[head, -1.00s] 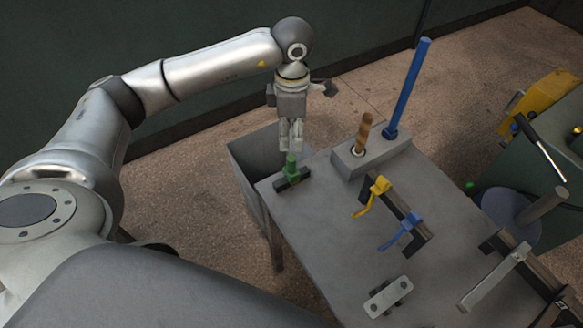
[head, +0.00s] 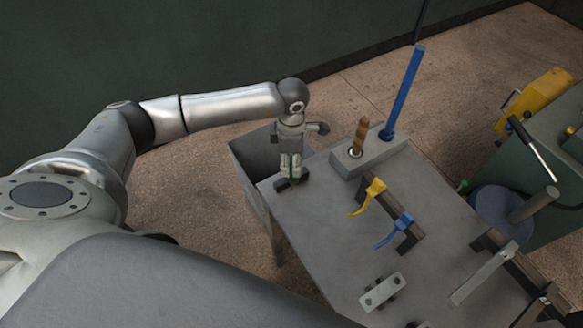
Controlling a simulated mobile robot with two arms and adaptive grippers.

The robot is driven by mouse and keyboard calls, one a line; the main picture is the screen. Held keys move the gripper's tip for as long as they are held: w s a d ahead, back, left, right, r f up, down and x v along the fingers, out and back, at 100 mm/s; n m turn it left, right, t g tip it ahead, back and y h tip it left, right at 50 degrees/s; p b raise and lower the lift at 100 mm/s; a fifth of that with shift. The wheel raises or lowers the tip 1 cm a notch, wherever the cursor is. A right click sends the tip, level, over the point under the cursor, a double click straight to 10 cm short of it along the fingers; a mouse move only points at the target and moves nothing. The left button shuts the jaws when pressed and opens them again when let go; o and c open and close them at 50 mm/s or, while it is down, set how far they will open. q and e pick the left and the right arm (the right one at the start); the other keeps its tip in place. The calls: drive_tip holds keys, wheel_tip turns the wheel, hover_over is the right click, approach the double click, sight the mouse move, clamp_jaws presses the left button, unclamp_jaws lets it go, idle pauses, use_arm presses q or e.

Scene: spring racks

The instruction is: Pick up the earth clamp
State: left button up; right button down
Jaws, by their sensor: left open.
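The dark block shows on both sides below the fingertips. My right gripper is not in view.
A grey block with a wooden handle (head: 361,135) and a tall blue rod (head: 405,90) stands behind. A yellow clamp (head: 375,188) and a blue clamp (head: 404,222) sit on a dark rail to the right. A grey bin (head: 250,165) adjoins the table's left edge.

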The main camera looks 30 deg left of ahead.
use_arm(q)
drive_tip(key=shift+c, duration=0.5)
drive_tip(key=c, duration=0.9)
drive_tip(key=shift+c, duration=0.2)
drive_tip(key=shift+r, duration=0.1)
drive_tip(key=shift+w+r+b, duration=0.1)
drive_tip(key=shift+r+b, duration=0.35)
drive_tip(key=shift+b, duration=0.15)
drive_tip(key=shift+s+d+r+b, duration=0.15)
drive_tip(key=shift+r+b, duration=0.25)
drive_tip(key=shift+r, duration=0.2)
drive_tip(key=shift+s+d+r+b, duration=0.1)
drive_tip(key=shift+r+b, duration=0.25)
drive_tip(key=shift+r, duration=0.25)
drive_tip(key=s+d+r+b, duration=0.4)
drive_tip(key=s+d+r, duration=0.5)
drive_tip(key=shift+s+d+r+b, duration=0.2)
drive_tip(key=shift+s+r+b, duration=0.1)
drive_tip(key=shift+b, duration=0.05)
